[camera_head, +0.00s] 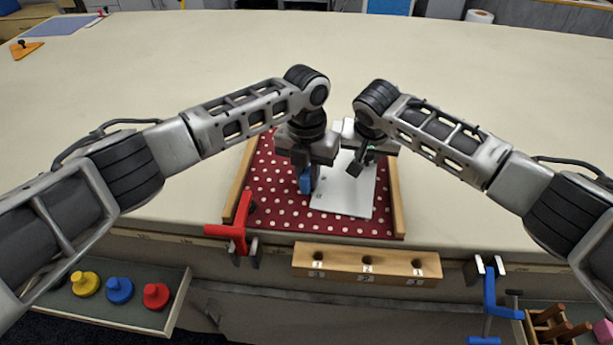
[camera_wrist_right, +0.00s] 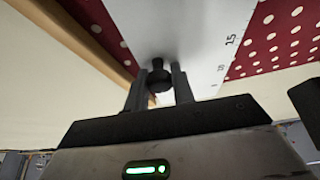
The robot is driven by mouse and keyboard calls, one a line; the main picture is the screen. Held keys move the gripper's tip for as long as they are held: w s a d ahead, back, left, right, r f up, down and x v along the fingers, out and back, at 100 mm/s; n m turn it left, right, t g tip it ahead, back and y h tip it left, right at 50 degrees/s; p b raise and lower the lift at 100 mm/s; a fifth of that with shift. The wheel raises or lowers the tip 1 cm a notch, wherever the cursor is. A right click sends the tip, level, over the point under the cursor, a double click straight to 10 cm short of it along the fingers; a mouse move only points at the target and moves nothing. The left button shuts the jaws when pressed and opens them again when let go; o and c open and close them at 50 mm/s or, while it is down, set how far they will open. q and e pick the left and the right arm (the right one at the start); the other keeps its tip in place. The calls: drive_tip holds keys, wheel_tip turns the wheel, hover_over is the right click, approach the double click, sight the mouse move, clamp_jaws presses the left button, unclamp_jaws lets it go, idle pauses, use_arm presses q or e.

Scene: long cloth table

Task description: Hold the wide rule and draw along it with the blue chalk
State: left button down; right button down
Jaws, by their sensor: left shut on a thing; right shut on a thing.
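The wide rule (camera_head: 350,196) is a flat white plate with scale marks, lying on the red dotted cloth (camera_head: 275,208). It also shows in the right wrist view (camera_wrist_right: 205,35). My right gripper (camera_head: 358,163) is shut on the rule's black knob (camera_wrist_right: 158,76). My left gripper (camera_head: 306,171) is shut on the blue chalk (camera_head: 306,184), at the rule's left edge. The gripper hides part of the chalk, and I cannot tell whether its tip touches the cloth. No drawn line is visible.
Wooden strips (camera_head: 397,200) flank the cloth. A red clamp (camera_head: 238,228) and a blue clamp (camera_head: 489,295) grip the table's front edge. A wooden block with numbered holes (camera_head: 365,262) sits between them. A tray (camera_head: 150,318) holds coloured knobbed pieces. The table behind is mostly clear.

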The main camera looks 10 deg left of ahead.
use_arm(q)
drive_tip(key=w+a+n, duration=0.3)
drive_tip(key=shift+w+a+r+t, duration=0.2)
drive_tip(key=shift+a+r+t, duration=0.1)
drive_tip(key=shift+r+t, duration=0.1)
drive_tip(key=shift+w+a, duration=0.1)
drive_tip(key=shift+w, duration=0.65)
drive_tip(key=shift+w+d+f, duration=0.1)
drive_tip(key=shift+w+d, duration=0.1)
drive_tip(key=shift+w, duration=0.65)
drive_tip(key=shift+w+f, duration=0.1)
drive_tip(key=shift+d, duration=0.2)
drive_tip(key=shift+f, duration=0.1)
